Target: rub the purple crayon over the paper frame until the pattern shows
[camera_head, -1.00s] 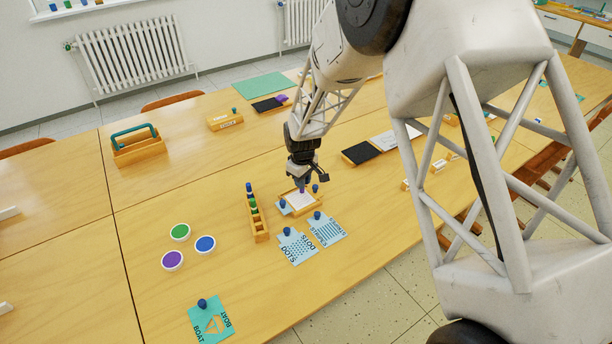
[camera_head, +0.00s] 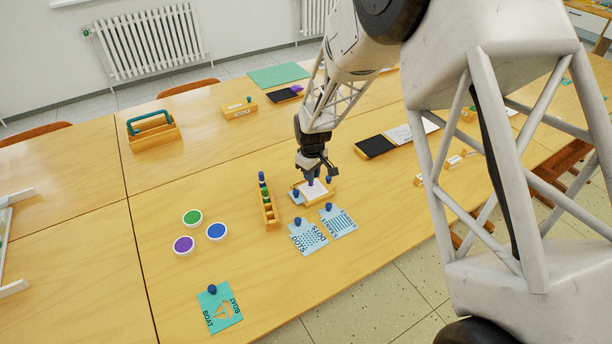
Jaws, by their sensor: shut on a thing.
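My gripper (camera_head: 312,176) is shut on the purple crayon (camera_head: 310,182), held point down over the paper frame. The paper frame (camera_head: 318,195) is a small wooden frame with a white sheet and blue knobs near it. The crayon's tip is at or just above the sheet; contact cannot be told. The visible part of the sheet looks white, with no clear pattern at this size. The gripper hides the back part of the frame.
A light blue DOTS plate (camera_head: 308,238) and a STRIPES plate (camera_head: 338,221) lie just in front of the frame. A wooden crayon rack (camera_head: 270,213) stands left.

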